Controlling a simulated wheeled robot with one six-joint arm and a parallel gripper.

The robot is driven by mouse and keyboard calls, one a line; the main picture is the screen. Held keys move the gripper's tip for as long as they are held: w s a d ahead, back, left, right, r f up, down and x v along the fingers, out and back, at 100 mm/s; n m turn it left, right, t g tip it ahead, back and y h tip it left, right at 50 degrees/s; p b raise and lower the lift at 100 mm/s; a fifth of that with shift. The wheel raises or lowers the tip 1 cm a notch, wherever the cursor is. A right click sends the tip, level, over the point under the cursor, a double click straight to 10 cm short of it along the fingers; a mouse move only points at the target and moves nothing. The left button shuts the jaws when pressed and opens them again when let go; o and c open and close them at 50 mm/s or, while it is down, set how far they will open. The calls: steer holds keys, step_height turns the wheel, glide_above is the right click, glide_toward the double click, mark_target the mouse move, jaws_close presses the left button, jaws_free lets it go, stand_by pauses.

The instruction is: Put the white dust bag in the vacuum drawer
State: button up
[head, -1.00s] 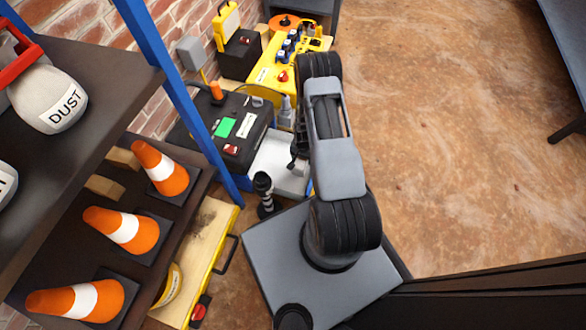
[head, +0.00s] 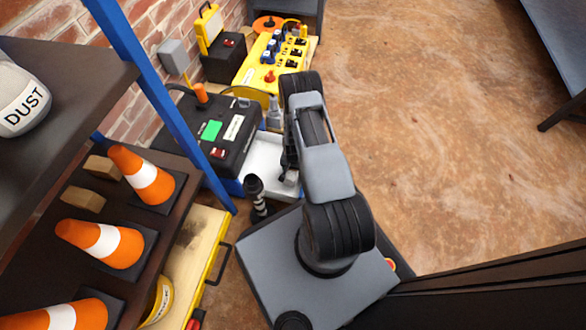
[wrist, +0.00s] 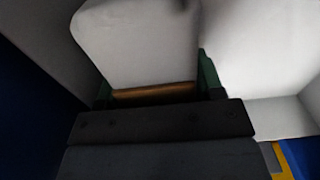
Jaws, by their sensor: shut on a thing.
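The vacuum is the black-topped machine (head: 222,132) with a green label and a blue lower body, left of my arm in the head view. Its white drawer (head: 262,156) stands open beside it. My gripper (head: 290,176) is down at the drawer, mostly hidden by my own arm. In the wrist view, my gripper (wrist: 155,93) is shut on a pale, rounded piece with a brown strip, which looks like the white dust bag (wrist: 138,42). Pale walls of the drawer (wrist: 265,60) surround it. I cannot tell whether the bag touches the drawer floor.
A dark shelf (head: 60,70) with a blue post (head: 165,85) stands at left, carrying a container labelled DUST (head: 22,100) and orange cones (head: 145,175). A black-and-white striped post (head: 257,195) is close to the drawer. Open floor (head: 440,140) lies to the right.

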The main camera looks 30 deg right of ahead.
steer(key=shift+f, duration=0.15)
steer(key=shift+f+b, duration=0.15)
steer(key=shift+b, duration=0.15)
steer(key=o, duration=0.7)
steer(key=shift+o, duration=0.2)
